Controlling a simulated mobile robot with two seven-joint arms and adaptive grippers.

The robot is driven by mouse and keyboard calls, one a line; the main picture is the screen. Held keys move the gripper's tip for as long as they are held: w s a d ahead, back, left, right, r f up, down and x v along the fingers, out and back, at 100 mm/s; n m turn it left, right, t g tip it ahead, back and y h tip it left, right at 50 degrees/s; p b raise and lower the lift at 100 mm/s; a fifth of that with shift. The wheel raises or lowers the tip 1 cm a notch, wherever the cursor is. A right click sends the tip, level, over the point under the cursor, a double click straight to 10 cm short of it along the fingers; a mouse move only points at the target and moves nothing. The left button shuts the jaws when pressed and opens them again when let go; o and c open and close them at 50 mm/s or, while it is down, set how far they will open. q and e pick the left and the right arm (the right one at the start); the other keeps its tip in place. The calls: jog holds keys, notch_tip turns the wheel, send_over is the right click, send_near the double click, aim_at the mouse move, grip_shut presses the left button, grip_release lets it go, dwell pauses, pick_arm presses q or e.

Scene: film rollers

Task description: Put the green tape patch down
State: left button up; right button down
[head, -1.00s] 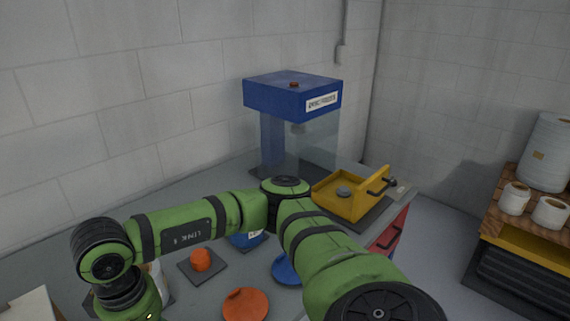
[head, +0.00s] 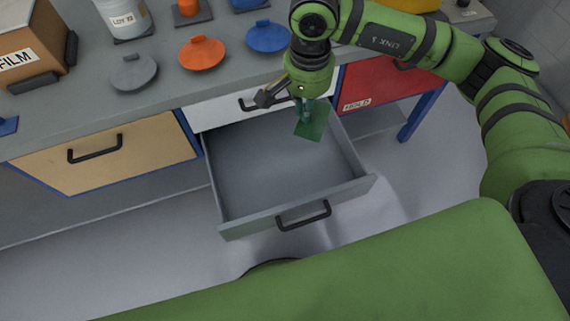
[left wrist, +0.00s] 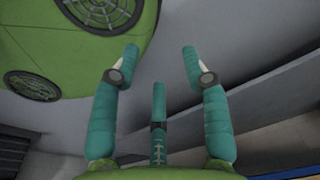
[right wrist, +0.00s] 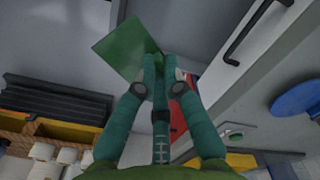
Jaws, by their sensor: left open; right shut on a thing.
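The green tape patch (head: 312,122) is a thin flat green square. My right gripper (head: 307,103) is shut on its edge and holds it over the right rear part of an open grey drawer (head: 297,224). In the right wrist view the patch (right wrist: 125,48) sticks out past the closed fingertips (right wrist: 155,62). I cannot tell exactly how high it is above the drawer floor. The drawer looks empty. My left gripper (left wrist: 157,62) is open and empty in the left wrist view and does not show in the head view.
A white drawer front (head: 215,112), a tan drawer (head: 110,152) and a red panel (head: 375,85) line the bench. Orange (head: 201,54), blue (head: 268,38) and grey (head: 134,72) lidlike discs, a white bucket (head: 122,18) and a film box (head: 30,45) stand on top.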

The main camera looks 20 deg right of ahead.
notch_tip(320, 180, down, 13)
jog(key=w+a+m+b, duration=0.2)
jog(key=m+b, duration=0.3)
jog(key=b, duration=0.3)
jog(key=m+b, duration=0.5)
jog(key=b, duration=0.5)
send_over(285, 175)
notch_tip(285, 175, down, 17)
jog(key=shift+f, duration=0.15)
notch_tip(285, 175, down, 3)
jog(key=shift+a+f, duration=0.1)
pick_arm(q)
jog(key=w+d+f+t, duration=0.1)
jog(key=w+f, duration=0.6)
jog(key=w, duration=0.3)
jog(key=shift+d, duration=0.15)
jog(key=shift+s+f, duration=0.15)
jog(key=shift+f, duration=0.05)
pick_arm(e)
jog(key=shift+f, duration=0.1)
jog(key=c, duration=1.4)
grip_release()
pick_arm(q)
jog(key=shift+w+r, duration=0.25)
jog(key=shift+r, duration=0.25)
pick_arm(e)
jog(key=shift+o, duration=0.2)
